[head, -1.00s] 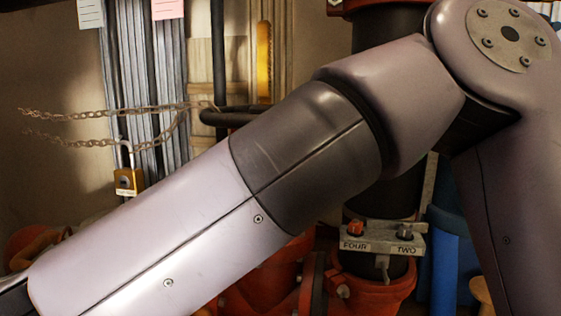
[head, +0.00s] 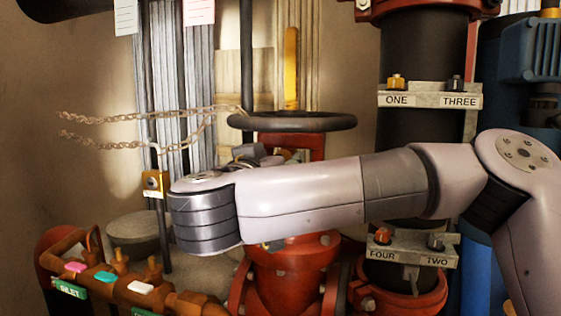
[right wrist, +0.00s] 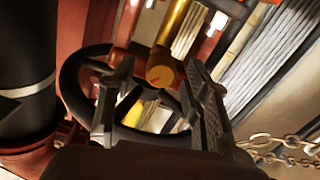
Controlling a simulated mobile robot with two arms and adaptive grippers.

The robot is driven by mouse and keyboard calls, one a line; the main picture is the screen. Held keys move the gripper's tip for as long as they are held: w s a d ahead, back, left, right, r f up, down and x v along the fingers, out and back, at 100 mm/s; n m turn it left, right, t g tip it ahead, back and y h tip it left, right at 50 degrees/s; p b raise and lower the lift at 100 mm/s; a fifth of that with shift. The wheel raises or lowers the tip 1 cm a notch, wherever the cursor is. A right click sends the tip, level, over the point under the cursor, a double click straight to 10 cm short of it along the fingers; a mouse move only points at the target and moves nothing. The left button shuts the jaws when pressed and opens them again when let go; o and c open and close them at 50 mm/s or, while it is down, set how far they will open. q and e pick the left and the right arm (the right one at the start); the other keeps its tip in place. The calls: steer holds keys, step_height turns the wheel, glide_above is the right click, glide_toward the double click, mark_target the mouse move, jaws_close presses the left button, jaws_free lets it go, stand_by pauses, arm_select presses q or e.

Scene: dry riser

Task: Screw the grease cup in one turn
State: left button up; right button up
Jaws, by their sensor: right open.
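In the right wrist view a brass-coloured round piece (right wrist: 160,76) with a red mark on its end face looks like the grease cup. It appears between the two dark fingers of my right gripper (right wrist: 157,69). The fingers are spread, with a visible gap on each side of it. I cannot tell whether the tips reach around it or stop short of it. In the head view my right forearm crosses the middle, and grey gripper parts (head: 262,157) show behind it, below the handwheel. I cannot make out the cup in that view. My left gripper is not in view.
A black handwheel (head: 292,122) stands above red valve pipework (head: 290,270). A black riser (head: 420,160) carries plates marked ONE, THREE, FOUR and TWO. A chain (head: 100,118) and yellow padlock (head: 154,184) hang left. Rusty inlet pipework (head: 120,280) fills the lower left.

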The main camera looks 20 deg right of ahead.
steer(key=shift+w+d, duration=0.25)
steer(key=shift+w, duration=0.4)
steer(key=shift+w+d+p, duration=0.4)
steer(key=shift+c, duration=0.5)
jaws_close()
